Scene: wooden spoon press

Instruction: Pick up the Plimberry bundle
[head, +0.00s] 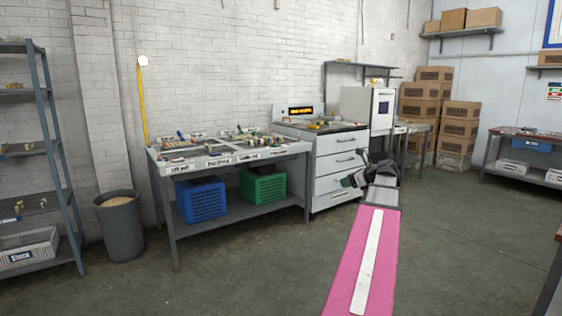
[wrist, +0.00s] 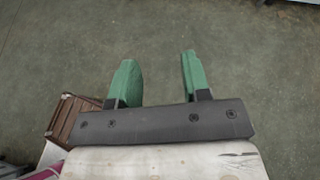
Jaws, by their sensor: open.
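My gripper (head: 352,180) is at the end of my pink arm, in front of the white drawer cabinet in the head view. In the wrist view its two green fingers (wrist: 157,70) are apart with nothing between them, above bare floor. I cannot pick out the Plimberry bundle in either view. Many small items lie on the workbench (head: 172,160) to the left of my gripper, and its front-edge labels are too small to read surely.
A blue crate (head: 201,199) and a green crate (head: 263,187) sit on the bench's lower shelf. A grey bin (head: 119,228) and a metal shelf rack (head: 55,165) stand at left. The drawer cabinet (head: 338,165) is beside the bench. The floor (head: 240,275) in front is clear.

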